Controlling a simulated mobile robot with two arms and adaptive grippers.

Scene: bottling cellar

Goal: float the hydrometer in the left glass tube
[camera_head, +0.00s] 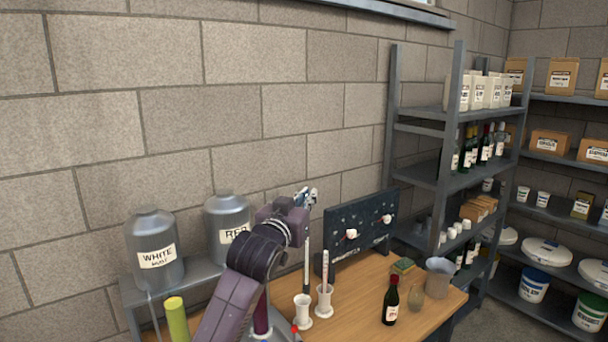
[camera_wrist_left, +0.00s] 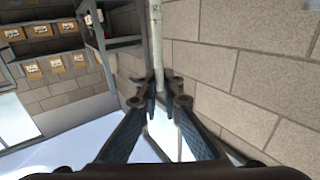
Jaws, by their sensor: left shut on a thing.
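My left gripper (camera_head: 306,198) is shut on the hydrometer (camera_head: 307,235), a thin pale stick with a darker lower end. It hangs roughly upright above or at the left white stand (camera_head: 303,313). Whether its lower end is inside the left glass tube cannot be told, as clear glass hardly shows there. The right white stand (camera_head: 324,303) holds a second upright piece (camera_head: 325,266) with a reddish lower part. In the left wrist view the hydrometer (camera_wrist_left: 157,40) runs up from between the fingertips (camera_wrist_left: 160,90). My right gripper is not in view.
A dark peg board (camera_head: 368,228) stands close behind the stands. A dark bottle (camera_head: 391,300), a glass (camera_head: 416,300) and a grey bucket (camera_head: 439,277) stand right on the wooden table (camera_head: 355,310). Steel cans (camera_head: 154,250) are at left; shelves (camera_head: 440,180) at right.

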